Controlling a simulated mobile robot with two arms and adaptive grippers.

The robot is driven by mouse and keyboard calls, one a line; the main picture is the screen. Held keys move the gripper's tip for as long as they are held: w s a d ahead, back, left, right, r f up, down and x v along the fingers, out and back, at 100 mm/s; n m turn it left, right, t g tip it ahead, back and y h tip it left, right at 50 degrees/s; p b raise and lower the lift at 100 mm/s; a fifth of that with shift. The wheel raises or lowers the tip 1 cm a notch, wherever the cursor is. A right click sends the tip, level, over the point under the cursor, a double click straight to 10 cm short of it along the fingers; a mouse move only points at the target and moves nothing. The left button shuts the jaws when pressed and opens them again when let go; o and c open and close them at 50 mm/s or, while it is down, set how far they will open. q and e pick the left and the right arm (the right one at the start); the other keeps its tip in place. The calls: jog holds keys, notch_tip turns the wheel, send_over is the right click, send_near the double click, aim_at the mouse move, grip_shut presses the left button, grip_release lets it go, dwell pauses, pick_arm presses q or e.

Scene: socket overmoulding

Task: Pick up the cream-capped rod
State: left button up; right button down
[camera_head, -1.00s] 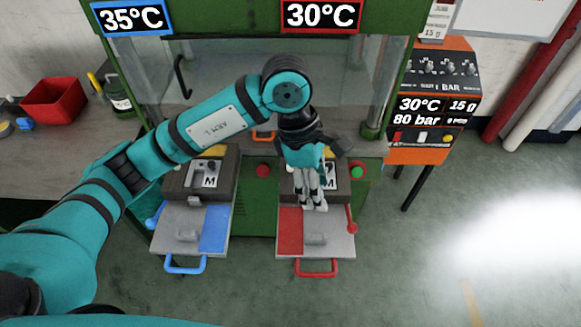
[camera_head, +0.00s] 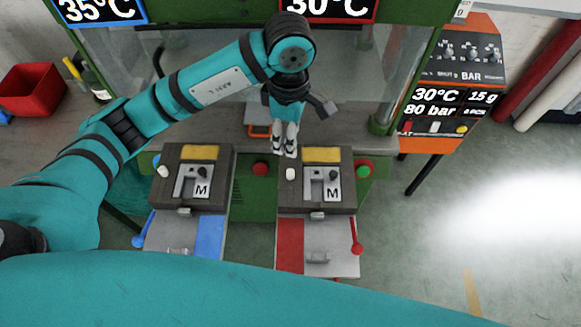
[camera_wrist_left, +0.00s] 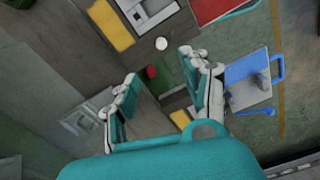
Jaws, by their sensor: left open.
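A small cream cap (camera_head: 291,173) stands on the left side of the top of the right mould block (camera_head: 318,200), and it also shows in the left wrist view (camera_wrist_left: 161,44). A similar cream cap (camera_head: 163,172) stands on the left mould block (camera_head: 182,208). Any rod below the caps is hidden. My left gripper (camera_head: 285,149) is open and empty, just behind the right block's cream cap in the head view. In the left wrist view its fingers (camera_wrist_left: 159,67) are spread, with that cap between and beyond them. My right gripper is not in view.
Each block has a yellow pad (camera_head: 321,155), a black knob and an "M" plate. A red button (camera_head: 260,169) sits between the blocks, and a green one (camera_head: 363,169) is at the right. A clear press screen (camera_head: 225,75) stands behind. An orange unit (camera_head: 450,85) is at right.

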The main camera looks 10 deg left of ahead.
pick_arm(q)
jog(key=p, duration=0.2)
send_over(290, 171)
notch_tip(290, 171, down, 6)
jog(key=shift+s+r, duration=0.15)
jog(key=shift+r, duration=0.1)
notch_tip(290, 171, down, 4)
jog(key=shift+r+p, duration=0.15)
jog(key=shift+p, duration=0.15)
jog(key=shift+f+p, duration=0.3)
jog(key=shift+p, duration=0.05)
notch_tip(290, 171, down, 4)
jog(key=shift+r+p, duration=0.2)
jog(key=shift+p, duration=0.65)
jog(key=shift+f, duration=0.45)
grip_shut()
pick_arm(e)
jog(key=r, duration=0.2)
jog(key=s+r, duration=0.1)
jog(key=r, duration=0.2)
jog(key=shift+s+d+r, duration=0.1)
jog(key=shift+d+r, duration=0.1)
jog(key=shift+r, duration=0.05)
